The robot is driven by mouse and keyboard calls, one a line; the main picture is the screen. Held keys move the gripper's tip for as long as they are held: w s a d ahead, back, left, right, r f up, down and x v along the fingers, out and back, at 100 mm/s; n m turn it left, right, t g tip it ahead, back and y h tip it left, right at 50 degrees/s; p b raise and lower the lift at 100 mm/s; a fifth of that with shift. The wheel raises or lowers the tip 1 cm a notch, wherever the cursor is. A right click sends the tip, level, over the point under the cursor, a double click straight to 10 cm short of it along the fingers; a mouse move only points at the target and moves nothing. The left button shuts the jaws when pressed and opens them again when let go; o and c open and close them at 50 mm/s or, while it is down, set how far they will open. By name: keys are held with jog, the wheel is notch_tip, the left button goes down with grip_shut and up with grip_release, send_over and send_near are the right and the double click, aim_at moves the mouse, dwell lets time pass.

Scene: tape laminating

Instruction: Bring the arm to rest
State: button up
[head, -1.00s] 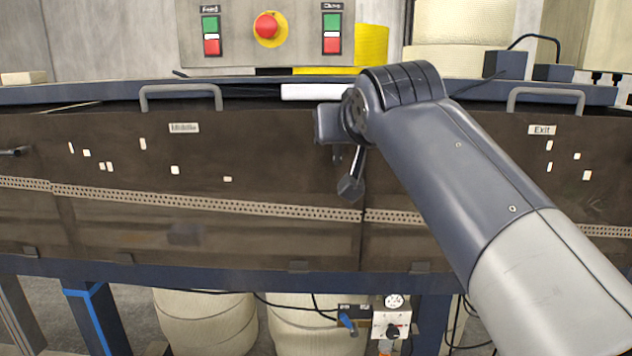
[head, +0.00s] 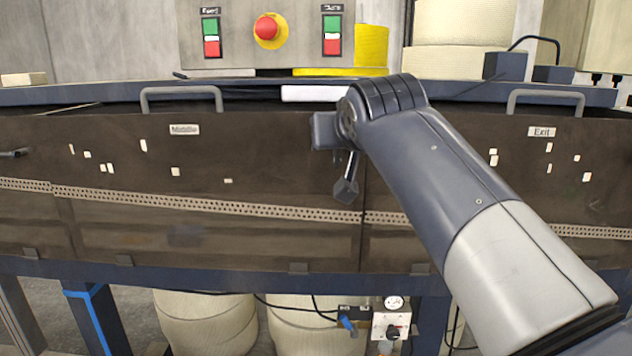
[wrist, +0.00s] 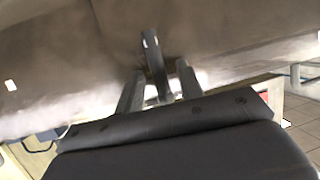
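My arm (head: 420,170) reaches in from the lower right and bends at a dark joint in front of the brown machine panel (head: 270,235). I see nothing clamped.
Two grey handles (head: 182,90) (head: 546,92) top the panel. Behind stands a control box (head: 235,50) with a red emergency button (head: 267,28). A blue frame rail (head: 220,278) runs below the panel. A gauge unit (head: 391,318) and cables hang under it.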

jog(key=shift+s+a+r+n+h, duration=0.1)
jog(key=shift+s+a+n+h, duration=0.1)
jog(key=shift+a+n+h, duration=0.35)
jog(key=shift+d, duration=0.2)
